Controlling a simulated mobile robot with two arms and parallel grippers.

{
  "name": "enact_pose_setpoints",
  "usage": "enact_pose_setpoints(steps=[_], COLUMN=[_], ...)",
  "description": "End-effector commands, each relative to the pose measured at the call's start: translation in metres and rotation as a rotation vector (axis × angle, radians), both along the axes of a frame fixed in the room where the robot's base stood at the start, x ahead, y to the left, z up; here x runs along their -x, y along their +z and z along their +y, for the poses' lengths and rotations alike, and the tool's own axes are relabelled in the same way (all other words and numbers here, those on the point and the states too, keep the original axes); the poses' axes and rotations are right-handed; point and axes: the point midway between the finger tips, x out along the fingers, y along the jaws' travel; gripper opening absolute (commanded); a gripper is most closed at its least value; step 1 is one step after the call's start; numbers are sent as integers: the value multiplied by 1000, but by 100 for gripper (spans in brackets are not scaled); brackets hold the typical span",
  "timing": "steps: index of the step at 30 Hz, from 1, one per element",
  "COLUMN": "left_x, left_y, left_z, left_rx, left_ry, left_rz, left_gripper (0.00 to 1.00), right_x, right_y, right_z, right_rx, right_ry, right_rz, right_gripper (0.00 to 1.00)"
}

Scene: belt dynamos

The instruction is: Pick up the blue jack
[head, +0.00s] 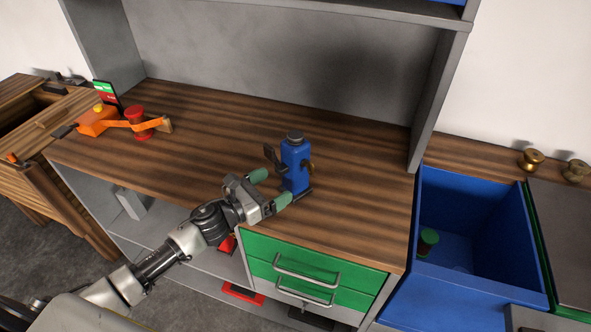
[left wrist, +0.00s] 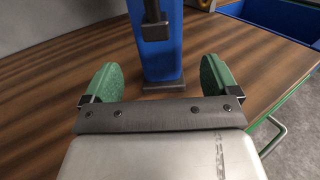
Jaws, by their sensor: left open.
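The blue jack (head: 295,168) stands upright on the wooden worktop, near the front edge above the green drawers. It has a dark cap on top, a dark bracket on its left side and a brass-coloured part on its right. My left gripper (head: 274,187) is open, its green fingertips pointing at the jack from the front left. In the left wrist view the jack (left wrist: 160,58) stands ahead, centred between the two spread fingers (left wrist: 160,82). Its top is cut off there. I see no grip on it. My right gripper is not in view.
An orange device with a red spool (head: 138,122) sits at the left of the worktop (head: 220,130). A grey shelf panel rises behind. A blue bin (head: 480,225) holding a green and red cylinder (head: 427,241) is at the right. Green drawers (head: 315,267) lie below the front edge.

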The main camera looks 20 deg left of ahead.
Motion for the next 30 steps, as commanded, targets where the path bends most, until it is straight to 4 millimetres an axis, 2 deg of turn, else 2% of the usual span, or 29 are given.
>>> enact_pose_setpoints(steps=[2,6,11,21,29,30], left_x=[0,-16,-24,-61,-63,-63], left_y=[-18,-13,-14,-14,-15,-15], left_z=[0,-10,-15,-39,-40,-40], left_rx=[5,3,1,4,2,2], left_ry=[3,2,1,1,1,1], left_rz=[4,-1,0,0,0,0], left_gripper=[89,89,89,89,89,86], right_x=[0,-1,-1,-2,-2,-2], right_y=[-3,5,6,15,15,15], right_z=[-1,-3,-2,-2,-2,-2], right_rx=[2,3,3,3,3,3], right_ry=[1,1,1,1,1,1], right_rz=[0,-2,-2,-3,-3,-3], right_gripper=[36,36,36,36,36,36])
